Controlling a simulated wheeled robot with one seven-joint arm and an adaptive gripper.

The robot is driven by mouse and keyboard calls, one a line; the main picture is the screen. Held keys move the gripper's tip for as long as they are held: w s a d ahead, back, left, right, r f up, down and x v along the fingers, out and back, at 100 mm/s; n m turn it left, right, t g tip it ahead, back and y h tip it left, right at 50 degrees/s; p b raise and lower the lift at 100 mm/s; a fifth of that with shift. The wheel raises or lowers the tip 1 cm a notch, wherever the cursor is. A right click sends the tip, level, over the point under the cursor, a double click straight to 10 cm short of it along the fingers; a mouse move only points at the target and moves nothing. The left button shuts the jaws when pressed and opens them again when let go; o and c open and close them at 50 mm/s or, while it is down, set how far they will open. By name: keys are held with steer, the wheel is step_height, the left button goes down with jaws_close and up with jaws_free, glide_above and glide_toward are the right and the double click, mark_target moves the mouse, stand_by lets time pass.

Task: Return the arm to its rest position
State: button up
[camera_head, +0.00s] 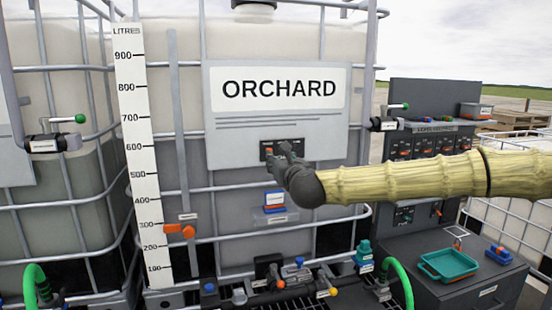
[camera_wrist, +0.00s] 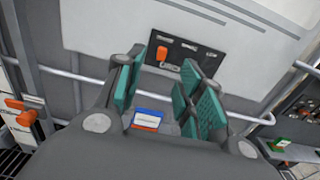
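My gripper (camera_head: 284,154) is at the end of my yellow-sleeved arm (camera_head: 400,183), which reaches in from the right. It is in front of the white ORCHARD sign (camera_head: 235,140) on the tank, by a small dark panel (camera_head: 263,146). In the wrist view my gripper (camera_wrist: 162,78) has its teal-padded fingers spread apart, with nothing seen held between them. The panel (camera_wrist: 185,52) with its orange switch (camera_wrist: 162,53) lies beyond the fingertips. Whether a finger touches the panel cannot be told. Part of the panel is hidden behind the gripper in the head view.
A blue, white and orange block (camera_head: 274,199) sits on the tank front below my gripper. Valves and pipes (camera_head: 295,275) stand lower down. A grey cabinet (camera_head: 480,292) carrying a teal tray (camera_head: 447,265) is at right, below my arm. A litre scale (camera_head: 138,150) stands left.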

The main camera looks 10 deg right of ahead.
steer(key=shift+s+d, duration=0.1)
steer(key=shift+s, duration=0.15)
